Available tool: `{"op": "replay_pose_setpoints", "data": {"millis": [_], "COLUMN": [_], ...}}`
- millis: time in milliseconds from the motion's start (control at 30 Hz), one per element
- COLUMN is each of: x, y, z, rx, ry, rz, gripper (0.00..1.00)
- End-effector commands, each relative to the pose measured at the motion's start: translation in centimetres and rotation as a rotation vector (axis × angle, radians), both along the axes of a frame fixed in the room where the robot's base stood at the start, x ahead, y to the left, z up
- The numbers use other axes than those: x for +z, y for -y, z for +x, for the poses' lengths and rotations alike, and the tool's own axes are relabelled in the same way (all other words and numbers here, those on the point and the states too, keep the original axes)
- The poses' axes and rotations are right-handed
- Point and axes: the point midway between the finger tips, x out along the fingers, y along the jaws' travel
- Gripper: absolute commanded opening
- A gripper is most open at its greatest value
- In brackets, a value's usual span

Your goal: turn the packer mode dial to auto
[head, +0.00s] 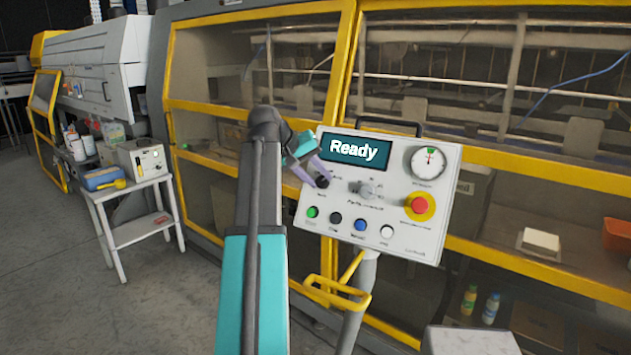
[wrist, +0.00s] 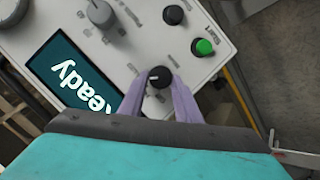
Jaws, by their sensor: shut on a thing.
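The packer's control panel (head: 290,222) is a white slanted box on a post, with a screen (head: 356,150) reading "Ready". A small black dial (head: 322,181) sits at its left side, below the screen. My gripper (head: 314,176) reaches it from the left. In the wrist view the dial (wrist: 160,77) is between the two purple fingers of my gripper (wrist: 159,84), which are shut on it. A white pointer mark shows on the dial. The small labels around it are too blurred to read.
Green (head: 313,212), black, blue and white buttons line the panel's lower edge. A grey knob (head: 368,190), red emergency stop (head: 419,205) and gauge (head: 428,161) are to the right. A yellow bracket (head: 338,292) juts out below. A small table (head: 130,190) stands left.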

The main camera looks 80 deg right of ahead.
Motion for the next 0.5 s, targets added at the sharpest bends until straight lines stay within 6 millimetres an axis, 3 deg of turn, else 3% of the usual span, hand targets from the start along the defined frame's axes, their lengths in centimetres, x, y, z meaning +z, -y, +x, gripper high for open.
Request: {"op": "replay_pose_setpoints", "data": {"millis": [500], "x": [-0.10], "y": [-0.12], "z": [-0.17], "rx": [-0.097], "ry": [0.162], "rz": [-0.053], "gripper": [0.08]}}
